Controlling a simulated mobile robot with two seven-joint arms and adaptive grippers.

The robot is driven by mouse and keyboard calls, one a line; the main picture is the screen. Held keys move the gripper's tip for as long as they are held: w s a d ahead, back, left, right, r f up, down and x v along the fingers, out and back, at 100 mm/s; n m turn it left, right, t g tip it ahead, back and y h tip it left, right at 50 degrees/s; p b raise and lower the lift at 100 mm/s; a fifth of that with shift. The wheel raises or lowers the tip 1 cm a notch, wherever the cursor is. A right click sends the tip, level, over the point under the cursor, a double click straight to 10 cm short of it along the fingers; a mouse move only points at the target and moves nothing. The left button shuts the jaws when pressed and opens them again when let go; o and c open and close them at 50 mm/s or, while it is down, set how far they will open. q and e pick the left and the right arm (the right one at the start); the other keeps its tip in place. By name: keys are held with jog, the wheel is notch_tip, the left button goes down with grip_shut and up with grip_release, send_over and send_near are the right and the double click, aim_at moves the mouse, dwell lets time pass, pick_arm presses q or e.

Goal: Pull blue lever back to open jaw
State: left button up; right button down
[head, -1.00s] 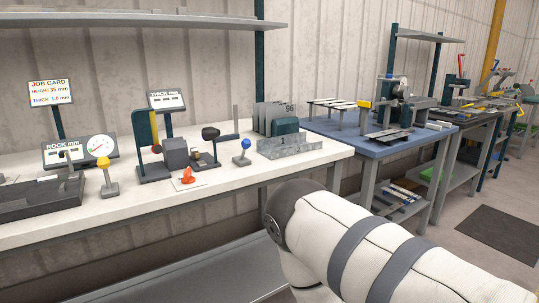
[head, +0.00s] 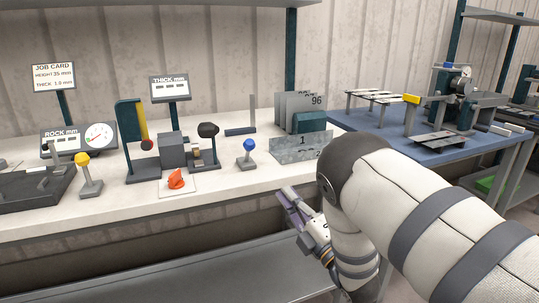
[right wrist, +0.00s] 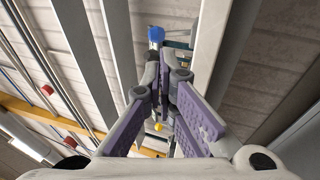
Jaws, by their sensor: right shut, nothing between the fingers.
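The blue lever (head: 248,145) is a blue ball on a short metal stem and grey base, upright on the white bench top. Its blue knob (right wrist: 156,33) also shows in the right wrist view, beyond my fingertips and apart from them. My right gripper (head: 287,195) has purple finger pads. It is at the front edge of the bench, lower and to the right of the lever, shut and empty. In the wrist view my right gripper (right wrist: 164,66) points toward the knob. No part labelled as the jaw can be made out. My left gripper is not in view.
An orange-red piece (head: 176,179) lies on a white card left of the lever. A yellow-knobbed lever (head: 82,160) stands further left. A lower shelf (head: 180,283) runs below the bench.

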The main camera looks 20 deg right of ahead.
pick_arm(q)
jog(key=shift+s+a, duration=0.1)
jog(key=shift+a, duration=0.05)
pick_arm(e)
jog(key=shift+a+r, duration=0.1)
jog(key=shift+a, duration=0.05)
jog(key=b, duration=0.1)
send_near(248, 152)
jog(key=w+r, duration=0.3)
jog(key=w, duration=0.1)
jog(key=shift+a, duration=0.3)
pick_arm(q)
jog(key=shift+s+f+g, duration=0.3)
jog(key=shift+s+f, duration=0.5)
pick_arm(e)
jog(key=shift+w+a+r, duration=0.1)
jog(key=shift+w+r, duration=0.05)
jog(key=shift+w, duration=0.15)
